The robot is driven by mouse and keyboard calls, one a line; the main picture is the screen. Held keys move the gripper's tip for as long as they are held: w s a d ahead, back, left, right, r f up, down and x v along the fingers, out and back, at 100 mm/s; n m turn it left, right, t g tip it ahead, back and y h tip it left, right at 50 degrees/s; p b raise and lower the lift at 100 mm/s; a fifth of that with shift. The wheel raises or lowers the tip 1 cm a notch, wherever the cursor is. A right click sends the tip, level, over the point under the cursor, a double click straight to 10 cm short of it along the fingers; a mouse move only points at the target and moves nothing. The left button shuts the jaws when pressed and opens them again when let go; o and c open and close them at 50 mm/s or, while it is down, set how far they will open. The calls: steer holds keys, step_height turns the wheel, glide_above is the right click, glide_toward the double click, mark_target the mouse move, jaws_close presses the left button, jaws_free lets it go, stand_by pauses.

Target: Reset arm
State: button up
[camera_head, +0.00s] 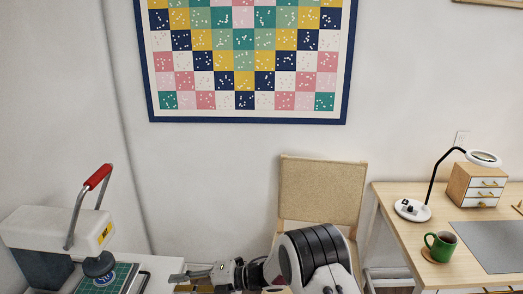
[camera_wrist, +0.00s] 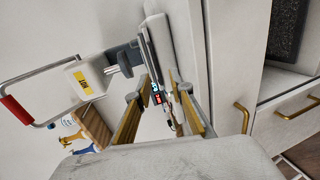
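My gripper (camera_head: 184,281) reaches left from my arm at the bottom middle of the head view, by the right edge of the white cabinet top. In the wrist view my gripper (camera_wrist: 160,79) shows its two fingers with gold-coloured pads apart. Nothing is clasped between them. A small panel with red and teal digits (camera_wrist: 157,93) shows through the gap; I cannot tell its distance.
A white press (camera_head: 60,232) with a red handle stands at left. A chair (camera_head: 320,190) stands behind my arm. The desk (camera_head: 400,190) at right holds a green mug (camera_head: 443,244).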

steer(key=w+d+f+m+t+h, duration=0.55)
steer(key=w+d+f+m, duration=0.25)
steer(key=d+m, duration=0.2)
steer(key=s+d+r+m+h, duration=0.1)
steer(key=d+r+m+h, duration=0.35)
steer(key=d, duration=0.45)
steer(key=s+d+r+m+h, duration=0.1)
steer(key=d+r+m+h, duration=0.25)
steer(key=d+m, duration=0.35)
steer(key=s+d+r+m+g+h, duration=0.25)
steer(key=s+d+r+m, duration=0.55)
steer(key=s+d, duration=0.55)
steer(key=s+d+r+m, duration=0.1)
steer(key=s+r+m, duration=0.1)
steer(key=s+r, duration=0.3)
steer(key=s+d+r+m+t, duration=0.1)
steer(key=s+r, duration=0.4)
steer(key=s, duration=0.6)
steer(key=s+d+r+m+t, duration=0.1)
steer(key=s+r+m, duration=0.1)
steer(key=s+r, duration=0.3)
steer(key=shift+s+m+y, duration=0.35)
steer(key=shift+s+y, duration=0.05)
steer(key=shift+s, duration=1.5)
